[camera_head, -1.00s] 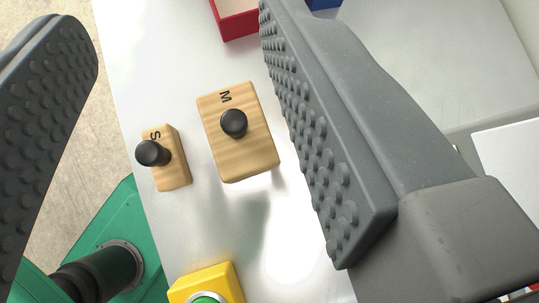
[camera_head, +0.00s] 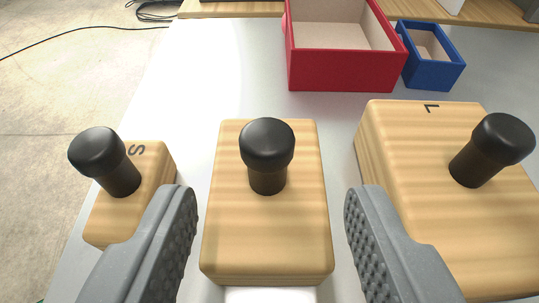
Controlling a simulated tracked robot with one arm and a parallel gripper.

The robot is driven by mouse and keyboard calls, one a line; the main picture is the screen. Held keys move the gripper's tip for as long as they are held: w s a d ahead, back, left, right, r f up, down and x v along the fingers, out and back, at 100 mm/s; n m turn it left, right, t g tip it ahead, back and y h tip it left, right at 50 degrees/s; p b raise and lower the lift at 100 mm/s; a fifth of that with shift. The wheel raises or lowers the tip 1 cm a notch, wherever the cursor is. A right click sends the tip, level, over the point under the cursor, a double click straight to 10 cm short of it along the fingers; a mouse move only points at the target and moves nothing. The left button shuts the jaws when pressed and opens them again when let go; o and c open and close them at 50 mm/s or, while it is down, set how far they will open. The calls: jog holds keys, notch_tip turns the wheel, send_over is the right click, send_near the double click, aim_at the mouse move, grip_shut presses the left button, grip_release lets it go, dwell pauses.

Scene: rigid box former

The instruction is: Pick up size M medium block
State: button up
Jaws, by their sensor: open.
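The medium block (camera_head: 266,228) is a wooden block with a black knob (camera_head: 267,150) on top, in the middle of the view between the S and L blocks. No letter shows on it now; the knob may hide it. My gripper (camera_head: 268,205) is open. Its left finger (camera_head: 170,240) is at the block's left side and its right finger (camera_head: 375,235) at its right, with gaps showing on both sides. Whether the fingertips are level with the block is hard to tell.
The small S block (camera_head: 140,190) is close left, partly behind my left finger. The large L block (camera_head: 440,190) is close right, partly behind my right finger. A red open box (camera_head: 345,70) and a blue open box (camera_head: 433,75) stand behind on the grey table (camera_head: 210,70).

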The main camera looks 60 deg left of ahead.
aim_at(271, 156)
jog(key=shift+b+x, duration=0.7)
jog(key=shift+x, duration=2.8)
jog(key=shift+r, duration=0.15)
grip_shut()
